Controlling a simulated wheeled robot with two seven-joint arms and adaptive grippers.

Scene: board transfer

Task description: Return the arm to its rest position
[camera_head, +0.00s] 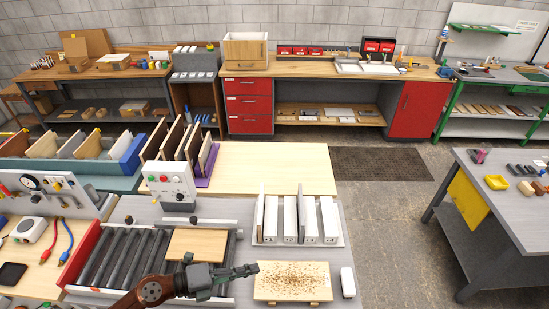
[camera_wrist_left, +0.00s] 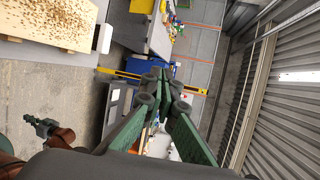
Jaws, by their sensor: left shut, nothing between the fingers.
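My left gripper (camera_head: 250,268) reaches in from the bottom of the head view. Its fingers are shut with nothing between them, just left of a speckled wooden board (camera_head: 293,272). In the left wrist view its closed green fingers (camera_wrist_left: 165,78) point away from me over the floor, and the speckled board (camera_wrist_left: 45,22) shows at top left. A small grey gripper on a reddish-brown arm (camera_wrist_left: 45,128) shows at the left of the wrist view, probably my right one; its jaws are too small to read. A plain board (camera_head: 197,243) lies on the roller conveyor.
A white rack (camera_head: 298,240) with upright panels stands behind the speckled board. A control box (camera_head: 170,182) stands behind the conveyor (camera_head: 118,262). A white object (camera_head: 348,283) lies right of the board. Open floor (camera_head: 392,230) separates this bench from the right-hand table (camera_head: 500,205).

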